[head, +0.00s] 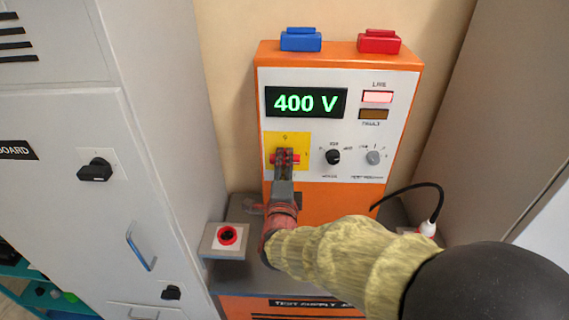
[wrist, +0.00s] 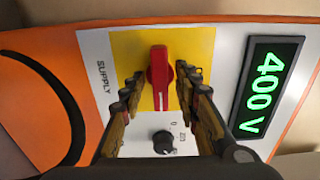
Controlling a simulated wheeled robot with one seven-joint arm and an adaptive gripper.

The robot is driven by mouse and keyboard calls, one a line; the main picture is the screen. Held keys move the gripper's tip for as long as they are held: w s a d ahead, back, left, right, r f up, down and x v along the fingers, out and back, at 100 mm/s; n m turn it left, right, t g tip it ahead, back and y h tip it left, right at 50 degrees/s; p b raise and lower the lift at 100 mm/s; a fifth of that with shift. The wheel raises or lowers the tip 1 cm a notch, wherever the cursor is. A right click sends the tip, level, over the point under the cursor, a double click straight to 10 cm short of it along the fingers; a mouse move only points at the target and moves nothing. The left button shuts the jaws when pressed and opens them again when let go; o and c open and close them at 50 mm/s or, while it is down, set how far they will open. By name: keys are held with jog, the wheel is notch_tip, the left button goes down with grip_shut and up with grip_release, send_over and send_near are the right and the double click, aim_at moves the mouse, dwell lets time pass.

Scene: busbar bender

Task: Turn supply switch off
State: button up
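The supply switch is a red rotary handle (wrist: 158,66) on a yellow plate (wrist: 198,48) beside the word SUPPLY. In the head view the handle (head: 273,158) lies sideways, partly hidden behind my gripper (head: 285,154). In the wrist view my gripper (wrist: 159,76) is open, with one finger on each side of the handle and a gap showing on both sides. I cannot tell whether the tips reach the handle's depth. The display (head: 306,102) reads 400 V in green, and the LIVE lamp (head: 377,97) is lit pale red.
The orange test supply (head: 336,203) also carries a black knob (head: 333,157) and a grey knob (head: 373,158) right of the switch. A red button box (head: 228,236) stands lower left. Grey cabinets (head: 60,130) flank the left. A black cable (head: 409,187) is at right.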

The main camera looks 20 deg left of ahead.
jog(key=shift+c, duration=1.2)
grip_shut()
jog(key=shift+n, duration=0.5)
jog(key=shift+f+n+b, duration=0.15)
jog(key=shift+n+b, duration=0.15)
jog(key=shift+n, duration=0.8)
jog(key=n, duration=0.4)
jog(key=n+p, duration=0.2)
jog(key=n, duration=0.4)
jog(key=n+p, duration=0.2)
jog(key=n, duration=0.2)
jog(key=shift+n, duration=0.6)
